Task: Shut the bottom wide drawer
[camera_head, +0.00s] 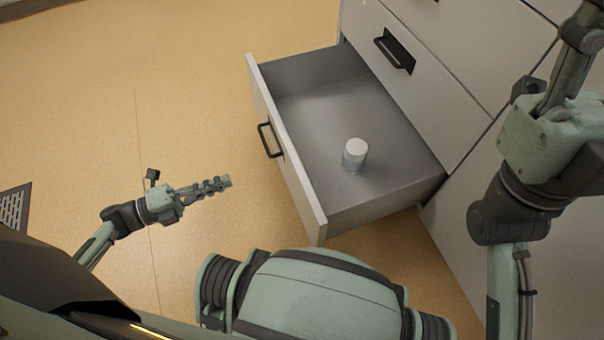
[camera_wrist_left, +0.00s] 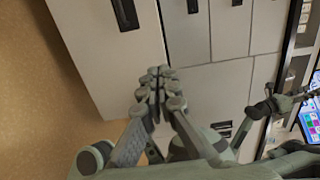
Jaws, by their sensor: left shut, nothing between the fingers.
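The bottom wide drawer (camera_head: 318,222) stands pulled out from the pale cabinet in the head view, its dark handle (camera_head: 269,140) on the front face. A small white-capped jar (camera_head: 354,156) stands upright inside it. My left gripper (camera_head: 226,182) is shut and empty, apart from the drawer and to the left of its front. Its closed fingers also show in the left wrist view (camera_wrist_left: 160,74), below a pale panel with a dark handle; I cannot tell which drawer that is. My right gripper (camera_head: 573,60) is beside the cabinet at the upper right; its fingertips are unclear.
The cabinet's drawer above (camera_head: 430,90) is closed, with a dark handle (camera_head: 395,52). The tan floor (camera_head: 150,90) left of the open drawer is clear. A dark floor grille (camera_head: 14,212) lies at the left edge. A lit screen (camera_wrist_left: 309,112) shows in the left wrist view.

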